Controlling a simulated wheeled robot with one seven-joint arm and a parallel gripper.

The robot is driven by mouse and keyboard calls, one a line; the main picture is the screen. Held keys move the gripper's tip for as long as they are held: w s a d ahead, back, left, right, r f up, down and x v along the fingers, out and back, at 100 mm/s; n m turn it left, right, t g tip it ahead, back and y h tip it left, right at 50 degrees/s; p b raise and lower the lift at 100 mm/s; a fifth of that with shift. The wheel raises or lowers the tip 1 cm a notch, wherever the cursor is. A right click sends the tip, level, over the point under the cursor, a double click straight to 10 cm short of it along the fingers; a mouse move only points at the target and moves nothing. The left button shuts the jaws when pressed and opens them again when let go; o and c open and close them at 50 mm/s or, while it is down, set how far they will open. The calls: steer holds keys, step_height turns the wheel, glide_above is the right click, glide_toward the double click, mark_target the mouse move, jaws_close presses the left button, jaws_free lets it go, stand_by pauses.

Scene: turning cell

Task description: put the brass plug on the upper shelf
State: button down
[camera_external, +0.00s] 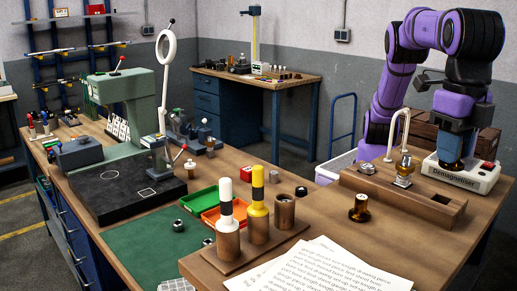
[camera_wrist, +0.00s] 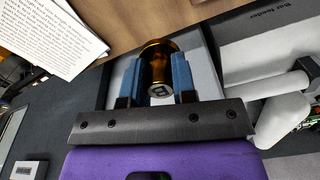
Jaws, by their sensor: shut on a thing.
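In the wrist view, the blue fingers of my gripper (camera_wrist: 157,62) are shut on a shiny brass plug (camera_wrist: 158,50). In the external view, my gripper (camera_external: 453,160) is low over the white demagnetiser (camera_external: 462,178) at the right of the bench. The held plug is hidden there, and I cannot tell whether it touches the demagnetiser. A wall rack with shelves (camera_external: 80,17) stands at the far left back; its upper shelf carries small items.
A wooden stand (camera_external: 380,187) with a hooked pipe and a brass fitting is left of the demagnetiser. Another brass-coloured piece (camera_external: 359,208) stands in front. Paper sheets (camera_external: 320,268), a wooden gauge holder (camera_external: 235,258) and a green press (camera_external: 130,100) occupy the bench further left.

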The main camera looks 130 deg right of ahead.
mark_target(430, 239)
steer(key=f, duration=1.4)
steer(key=shift+d+f, duration=0.2)
steer(key=shift+f, duration=0.05)
steer(key=shift+f, duration=0.15)
steer(key=c, duration=0.9)
jaws_free()
step_height(430, 239, up, 12)
steer(key=shift+r, duration=0.15)
